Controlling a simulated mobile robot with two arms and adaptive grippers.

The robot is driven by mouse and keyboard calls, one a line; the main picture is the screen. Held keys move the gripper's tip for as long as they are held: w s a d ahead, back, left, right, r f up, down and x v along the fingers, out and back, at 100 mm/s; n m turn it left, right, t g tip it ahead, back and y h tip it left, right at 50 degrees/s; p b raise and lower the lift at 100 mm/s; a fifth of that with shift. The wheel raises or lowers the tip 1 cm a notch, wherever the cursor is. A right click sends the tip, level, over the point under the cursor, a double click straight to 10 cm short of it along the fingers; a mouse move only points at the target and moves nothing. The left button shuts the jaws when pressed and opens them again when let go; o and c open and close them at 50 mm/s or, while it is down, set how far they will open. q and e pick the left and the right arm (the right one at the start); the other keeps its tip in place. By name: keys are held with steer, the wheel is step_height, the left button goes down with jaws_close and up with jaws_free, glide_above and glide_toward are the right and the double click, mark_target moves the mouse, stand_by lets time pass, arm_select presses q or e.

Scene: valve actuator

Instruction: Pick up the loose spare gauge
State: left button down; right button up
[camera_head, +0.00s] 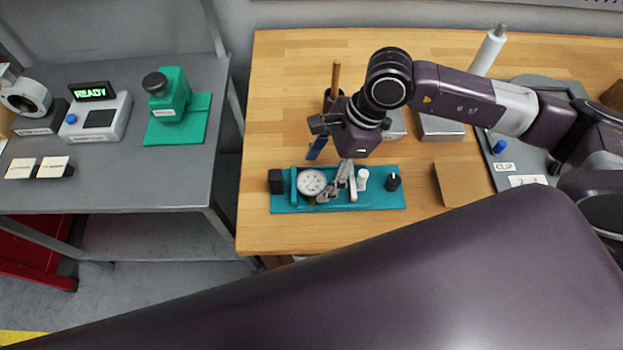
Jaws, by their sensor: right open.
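A round gauge with a white dial (312,181) is at the left part of a teal base (385,202) on the wooden table. Whether it is loose or fixed there cannot be told. My right gripper (336,190) points down over the base, just right of the dial. It is open, and one finger is close to the gauge's right edge; contact cannot be made out. My left gripper is not in view.
A white-topped peg (362,178) and a black knob (393,182) stand on the base, right of my gripper. A cardboard-coloured block (462,184) lies farther right. A grey side table (130,180) on the left holds a green device (174,100).

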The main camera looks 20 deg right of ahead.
mark_target(310, 183)
steer(key=shift+x, duration=1.45)
steer(key=shift+c, duration=0.7)
steer(key=c, duration=1.3)
